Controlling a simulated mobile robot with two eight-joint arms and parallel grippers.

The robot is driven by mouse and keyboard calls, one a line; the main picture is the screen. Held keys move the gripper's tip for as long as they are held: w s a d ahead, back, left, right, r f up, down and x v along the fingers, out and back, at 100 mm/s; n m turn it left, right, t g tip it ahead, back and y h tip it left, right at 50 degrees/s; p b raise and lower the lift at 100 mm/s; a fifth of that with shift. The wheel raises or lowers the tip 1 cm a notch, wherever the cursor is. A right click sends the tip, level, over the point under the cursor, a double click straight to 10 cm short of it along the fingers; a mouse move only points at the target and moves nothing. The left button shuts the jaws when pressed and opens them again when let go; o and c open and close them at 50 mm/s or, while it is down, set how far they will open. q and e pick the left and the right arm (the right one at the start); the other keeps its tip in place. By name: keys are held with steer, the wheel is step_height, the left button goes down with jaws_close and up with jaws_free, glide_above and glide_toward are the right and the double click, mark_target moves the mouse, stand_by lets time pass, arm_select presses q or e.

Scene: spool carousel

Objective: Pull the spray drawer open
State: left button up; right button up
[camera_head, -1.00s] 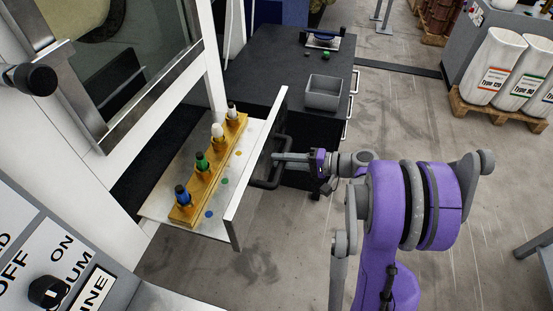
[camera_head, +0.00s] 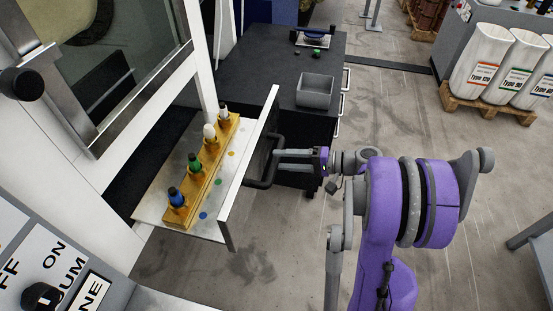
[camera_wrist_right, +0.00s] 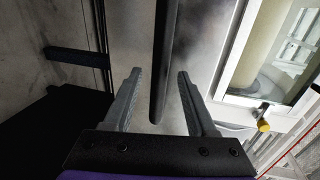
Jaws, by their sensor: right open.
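The spray drawer (camera_head: 236,205) is a white tray with a tall front panel, standing pulled out from the white machine. Its black bar handle (camera_head: 262,184) is on the outer side of the front panel. In the right wrist view the handle (camera_wrist_right: 162,60) runs between the two grey fingers, with gaps on both sides. My right gripper (camera_head: 279,161) is open at the handle, and its fingers point toward the panel. A wooden rack (camera_head: 207,178) in the drawer holds several small bottles with blue, green and white tops. My left gripper is not in view.
A dark cabinet (camera_head: 262,62) with a grey bin (camera_head: 315,91) on top stands just behind the drawer. White bags (camera_head: 478,62) sit on a pallet at the far right. Grey floor is clear in front of the drawer.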

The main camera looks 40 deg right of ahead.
steer(key=v, duration=0.8)
